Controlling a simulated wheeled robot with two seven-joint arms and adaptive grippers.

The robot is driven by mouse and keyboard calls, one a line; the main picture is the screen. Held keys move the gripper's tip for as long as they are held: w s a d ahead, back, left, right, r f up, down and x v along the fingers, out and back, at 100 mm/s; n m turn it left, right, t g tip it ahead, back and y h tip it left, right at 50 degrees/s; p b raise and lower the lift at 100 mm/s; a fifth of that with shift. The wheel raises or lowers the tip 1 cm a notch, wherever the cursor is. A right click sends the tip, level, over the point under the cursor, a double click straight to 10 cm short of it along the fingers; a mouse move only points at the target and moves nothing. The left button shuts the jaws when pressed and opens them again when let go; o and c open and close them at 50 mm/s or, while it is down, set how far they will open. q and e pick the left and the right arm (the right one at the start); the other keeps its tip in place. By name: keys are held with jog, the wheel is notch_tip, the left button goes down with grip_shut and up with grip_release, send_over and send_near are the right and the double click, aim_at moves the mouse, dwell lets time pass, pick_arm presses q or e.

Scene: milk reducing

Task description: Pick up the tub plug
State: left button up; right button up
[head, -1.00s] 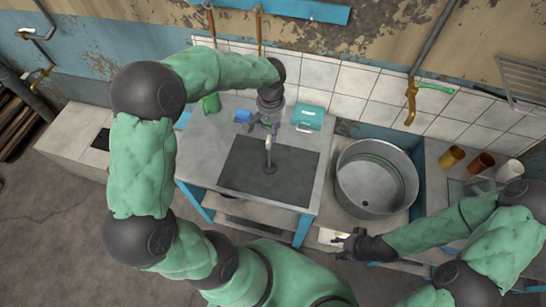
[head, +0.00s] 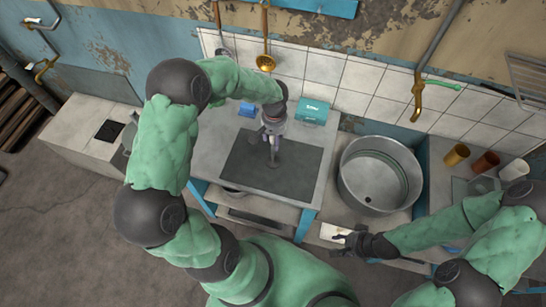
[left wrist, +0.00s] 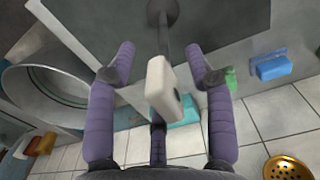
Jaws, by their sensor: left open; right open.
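The tub plug stands upright on the dark mat, with a dark round base (head: 272,163), a thin stem and a pale block-shaped handle. The handle (left wrist: 165,88) shows large in the left wrist view, with the base above it in the picture. My left gripper (head: 271,138) is over the plug, open, its purple fingers on both sides of the handle. Gaps show between the handle and the side fingers. In the head view the gripper partly hides the handle. My right gripper (head: 347,243) is open and empty, low in front of the metal tub (head: 350,190).
The plug's dark mat (head: 238,175) lies on a grey worktop. A teal box (head: 314,111) and a blue item (head: 247,109) stand behind it. Several cups (head: 456,155) stand right of the tub. A brass ladle (head: 265,62) hangs on the tiled wall.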

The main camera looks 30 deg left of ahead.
pick_arm(q)
grip_shut()
jog(key=shift+r, duration=0.2)
